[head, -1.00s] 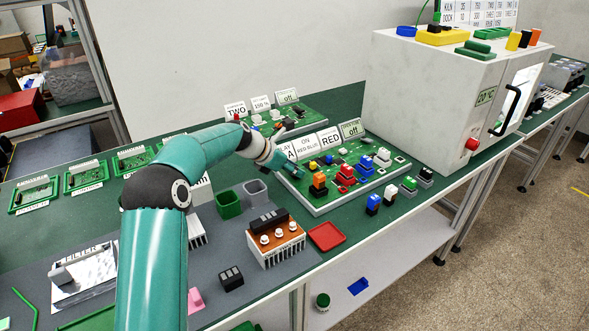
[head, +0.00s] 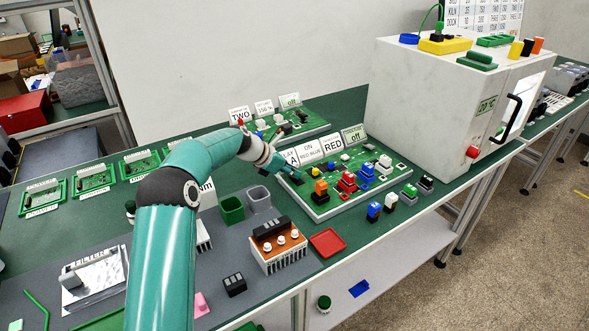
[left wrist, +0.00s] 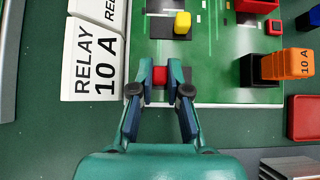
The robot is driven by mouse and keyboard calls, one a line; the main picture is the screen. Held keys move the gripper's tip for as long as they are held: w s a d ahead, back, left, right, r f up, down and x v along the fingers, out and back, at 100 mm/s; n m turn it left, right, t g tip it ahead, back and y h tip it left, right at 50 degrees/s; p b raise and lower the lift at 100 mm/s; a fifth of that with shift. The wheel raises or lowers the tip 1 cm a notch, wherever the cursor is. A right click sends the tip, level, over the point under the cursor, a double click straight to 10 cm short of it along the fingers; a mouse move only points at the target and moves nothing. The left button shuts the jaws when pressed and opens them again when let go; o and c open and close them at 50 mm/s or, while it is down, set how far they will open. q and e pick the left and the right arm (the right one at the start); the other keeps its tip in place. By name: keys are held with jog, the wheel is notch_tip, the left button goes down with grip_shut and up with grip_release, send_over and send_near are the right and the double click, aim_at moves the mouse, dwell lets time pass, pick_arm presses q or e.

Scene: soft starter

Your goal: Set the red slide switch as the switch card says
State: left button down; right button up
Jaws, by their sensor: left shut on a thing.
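The board (head: 318,208) stands on the green bench with cards along its back edge. My left gripper (head: 297,177) is at the board's left end, beside the RELAY 10 A card (left wrist: 95,62). In the left wrist view my left gripper (left wrist: 160,78) is shut on the small red slide switch (left wrist: 159,76), one finger on each side. My right gripper is not in view.
A yellow part (left wrist: 182,23) sits on the board just beyond the fingers. Orange (head: 321,188), red and blue blocks stand farther right on the board. A red tray (head: 327,242) lies in front. A white oven-like box (head: 425,95) stands at the right.

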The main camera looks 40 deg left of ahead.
pick_arm(q)
jog(key=shift+a, duration=0.2)
jog(key=c, duration=1.1)
grip_release()
jog(key=shift+r, duration=0.1)
jog(key=v, duration=1.1)
jog(key=shift+s+r, duration=0.2)
jog(key=shift+s, duration=0.15)
